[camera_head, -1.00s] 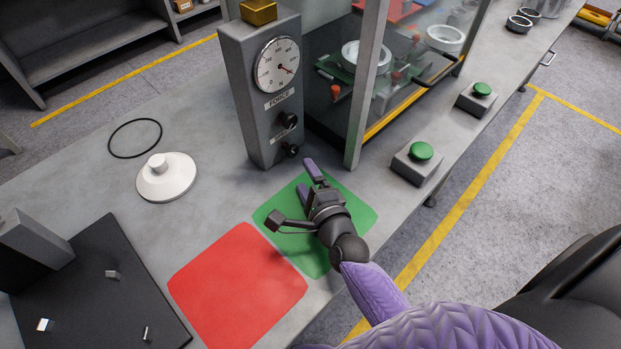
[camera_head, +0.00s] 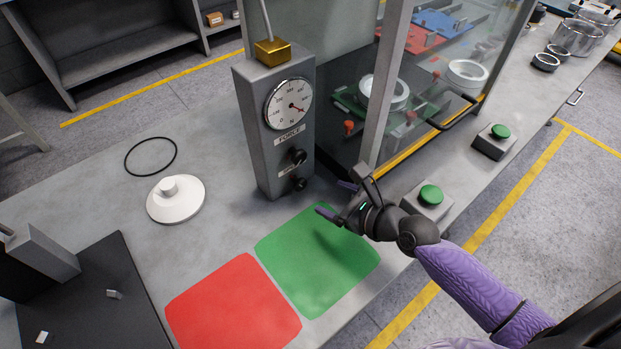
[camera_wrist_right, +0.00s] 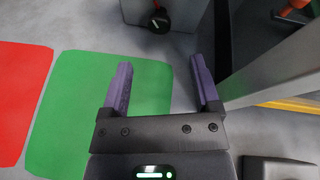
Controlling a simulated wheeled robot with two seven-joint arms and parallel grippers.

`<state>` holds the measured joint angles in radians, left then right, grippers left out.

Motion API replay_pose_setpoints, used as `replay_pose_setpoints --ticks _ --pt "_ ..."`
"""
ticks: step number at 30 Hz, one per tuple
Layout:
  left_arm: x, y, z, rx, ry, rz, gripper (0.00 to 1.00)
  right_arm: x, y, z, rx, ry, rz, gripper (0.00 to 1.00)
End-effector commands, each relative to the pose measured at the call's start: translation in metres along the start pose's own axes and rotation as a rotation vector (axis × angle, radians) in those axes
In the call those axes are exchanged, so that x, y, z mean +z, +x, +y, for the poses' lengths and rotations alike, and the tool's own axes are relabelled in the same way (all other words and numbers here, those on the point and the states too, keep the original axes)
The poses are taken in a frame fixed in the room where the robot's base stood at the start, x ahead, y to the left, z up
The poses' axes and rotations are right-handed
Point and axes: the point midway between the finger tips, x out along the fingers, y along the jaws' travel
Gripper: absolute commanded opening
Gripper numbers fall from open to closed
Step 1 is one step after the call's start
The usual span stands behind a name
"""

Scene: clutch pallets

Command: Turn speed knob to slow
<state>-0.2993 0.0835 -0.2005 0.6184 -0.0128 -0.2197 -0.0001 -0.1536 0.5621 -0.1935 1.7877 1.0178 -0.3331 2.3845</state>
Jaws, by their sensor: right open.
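The grey control box (camera_head: 262,150) stands upright on the bench, with a round dial and a FORCE label on its front. Below them are an upper black knob (camera_head: 298,157) and a lower black knob (camera_head: 299,183). The small label between the knobs is too blurred to read. My right gripper (camera_head: 336,199) is open and empty, in front of the box and to the right of the knobs, apart from them. In the right wrist view its purple fingers (camera_wrist_right: 160,68) are spread, and one black knob (camera_wrist_right: 160,20) shows beyond them. My left gripper is out of view.
A glass-fronted enclosure with a grey post (camera_head: 388,95) stands close to the right of my gripper. Green push buttons (camera_head: 431,195) sit on the right. The green mat (camera_head: 318,262) and red mat (camera_head: 235,305) lie clear. A white disc (camera_head: 175,202) lies at the left.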

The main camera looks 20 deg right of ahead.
Motion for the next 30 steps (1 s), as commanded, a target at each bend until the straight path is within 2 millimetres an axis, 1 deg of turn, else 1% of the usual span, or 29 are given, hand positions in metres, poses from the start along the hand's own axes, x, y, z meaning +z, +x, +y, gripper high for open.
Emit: replay_pose_setpoints --ticks 6,10,12,15,23,26,27,29,30 --pt "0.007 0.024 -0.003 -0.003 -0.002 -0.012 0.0 -0.004 0.056 0.001 -0.002 0.001 -0.005 0.79" --pt "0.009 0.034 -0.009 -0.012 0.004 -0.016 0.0 -0.004 0.079 0.0 -0.003 -0.001 -0.003 0.79" --pt "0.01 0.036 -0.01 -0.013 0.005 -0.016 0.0 -0.003 0.086 0.0 -0.003 -0.001 -0.002 0.79" --pt "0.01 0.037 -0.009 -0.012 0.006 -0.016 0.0 -0.001 0.092 0.0 -0.004 -0.001 -0.003 0.79" --pt "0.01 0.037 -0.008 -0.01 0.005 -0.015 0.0 0.0 0.093 0.0 -0.004 -0.002 -0.002 0.79" --pt "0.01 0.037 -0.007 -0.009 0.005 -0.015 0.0 0.0 0.093 0.0 -0.004 -0.002 -0.003 0.6" --pt "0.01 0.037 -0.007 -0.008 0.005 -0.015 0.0 0.0 0.093 0.0 -0.004 -0.002 -0.003 0.52" --pt "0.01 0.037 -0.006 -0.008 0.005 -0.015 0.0 0.0 0.093 0.0 -0.004 -0.002 -0.003 0.39" --pt "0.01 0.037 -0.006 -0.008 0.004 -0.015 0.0 0.0 0.093 0.0 -0.004 -0.002 -0.003 0.31"
